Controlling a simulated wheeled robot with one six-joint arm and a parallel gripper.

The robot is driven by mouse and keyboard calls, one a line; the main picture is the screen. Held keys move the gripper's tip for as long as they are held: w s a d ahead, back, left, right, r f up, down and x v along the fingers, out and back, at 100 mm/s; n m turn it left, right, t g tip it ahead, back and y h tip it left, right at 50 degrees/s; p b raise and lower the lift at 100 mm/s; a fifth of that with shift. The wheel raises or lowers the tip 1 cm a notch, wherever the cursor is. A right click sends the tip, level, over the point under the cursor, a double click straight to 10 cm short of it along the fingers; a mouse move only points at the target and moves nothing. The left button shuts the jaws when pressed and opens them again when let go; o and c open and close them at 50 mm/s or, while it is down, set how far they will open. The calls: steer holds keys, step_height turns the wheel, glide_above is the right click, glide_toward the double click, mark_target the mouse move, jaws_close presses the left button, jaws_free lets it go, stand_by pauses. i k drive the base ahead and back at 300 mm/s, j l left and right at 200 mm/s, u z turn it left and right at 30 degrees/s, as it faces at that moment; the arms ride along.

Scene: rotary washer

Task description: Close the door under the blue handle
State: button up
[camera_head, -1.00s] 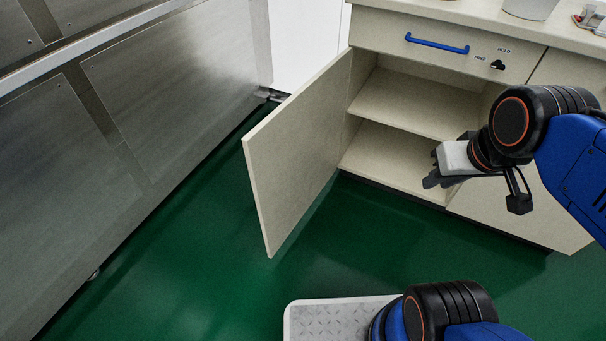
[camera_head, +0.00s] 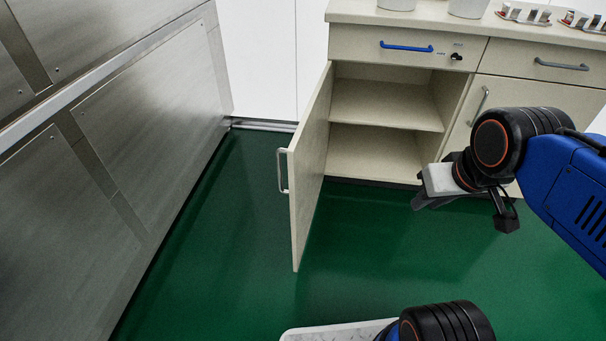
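The blue handle (camera_head: 406,47) is on a beige drawer front at the top of the cabinet. Below it the cabinet is open and its shelf (camera_head: 385,107) shows empty. The door (camera_head: 309,170) is hinged on the left and stands wide open, swung out over the floor. Its grey handle (camera_head: 283,170) is on the outer face, to the left. My gripper (camera_head: 416,204) is to the right of the door, in front of the cabinet's lower right part and apart from the door. Its fingers are dark and seen from the side, so their gap cannot be made out.
A steel unit (camera_head: 150,110) lines the left side. Green floor (camera_head: 230,240) is free between it and the door. A closed cabinet door with a grey handle (camera_head: 480,106) is at the right. Pots (camera_head: 468,8) and small racks (camera_head: 524,13) stand on the counter.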

mark_target(306, 153)
steer(key=i+j+z, duration=0.1)
steer(key=j, duration=0.3)
steer(key=i+j+z, duration=0.15)
steer(key=j, duration=0.25)
steer(key=i+j+z, duration=0.1)
steer(key=j, duration=0.3)
steer(key=i+j+z, duration=0.1)
steer(key=j, duration=0.3)
steer(key=i+l, duration=0.1)
steer(key=l, duration=1.4)
steer(key=i+l, duration=0.15)
steer(key=l, duration=1.4)
steer(key=j+u, duration=0.1)
steer(key=u, duration=0.35)
steer(key=i+u, duration=0.1)
steer(key=u, duration=0.35)
steer(key=i+j+u, duration=0.1)
steer(key=u, duration=0.35)
steer(key=i+u, duration=0.1)
steer(key=u, duration=0.35)
